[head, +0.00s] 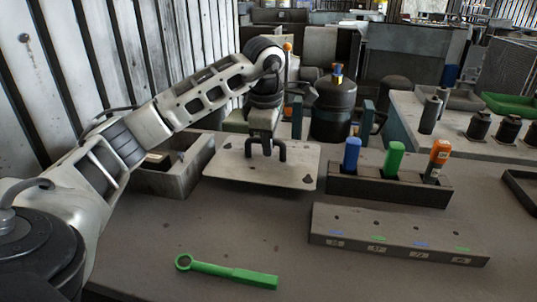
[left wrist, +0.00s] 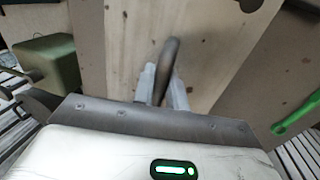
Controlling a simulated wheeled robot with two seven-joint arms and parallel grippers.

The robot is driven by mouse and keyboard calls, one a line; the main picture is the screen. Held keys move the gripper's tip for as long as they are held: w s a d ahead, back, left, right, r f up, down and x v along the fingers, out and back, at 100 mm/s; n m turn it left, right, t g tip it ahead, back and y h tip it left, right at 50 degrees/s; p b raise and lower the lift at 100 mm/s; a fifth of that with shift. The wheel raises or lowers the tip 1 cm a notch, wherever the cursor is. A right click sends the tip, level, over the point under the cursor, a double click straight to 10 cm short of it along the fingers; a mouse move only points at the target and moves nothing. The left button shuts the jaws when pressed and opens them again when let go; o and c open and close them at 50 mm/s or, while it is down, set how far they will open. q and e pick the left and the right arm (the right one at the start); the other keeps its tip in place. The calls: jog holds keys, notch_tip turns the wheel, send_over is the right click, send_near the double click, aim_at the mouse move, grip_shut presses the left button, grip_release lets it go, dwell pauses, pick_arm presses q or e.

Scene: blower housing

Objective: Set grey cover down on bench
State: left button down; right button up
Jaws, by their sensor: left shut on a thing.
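The grey cover (head: 228,166) is a flat pale plate with holes near its corners and a dark loop handle (head: 282,152) on top. My left gripper (head: 262,142) is above it, shut on the handle. In the left wrist view the fingers (left wrist: 162,90) clasp the handle (left wrist: 170,54) over the plate (left wrist: 212,48). The cover looks about level, over the back left of the bench (head: 180,225). I cannot tell whether its underside touches the bench. My right gripper is not in view.
A grey open box (head: 180,176) stands left of the cover. A dark holder (head: 400,190) with blue, green and orange tools is to the right. A labelled block (head: 395,235) and a green wrench (head: 228,271) lie in front.

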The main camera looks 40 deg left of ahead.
aim_at(266, 163)
pick_arm(q)
jog(key=shift+w+a+f, duration=0.15)
jog(key=shift+f, duration=1.6)
jog(key=shift+f, duration=0.15)
jog(key=c, duration=1.4)
grip_release()
notch_tip(266, 163, up, 12)
jog(key=s+d+p, duration=0.1)
jog(key=s, duration=0.1)
jog(key=shift+d, duration=0.1)
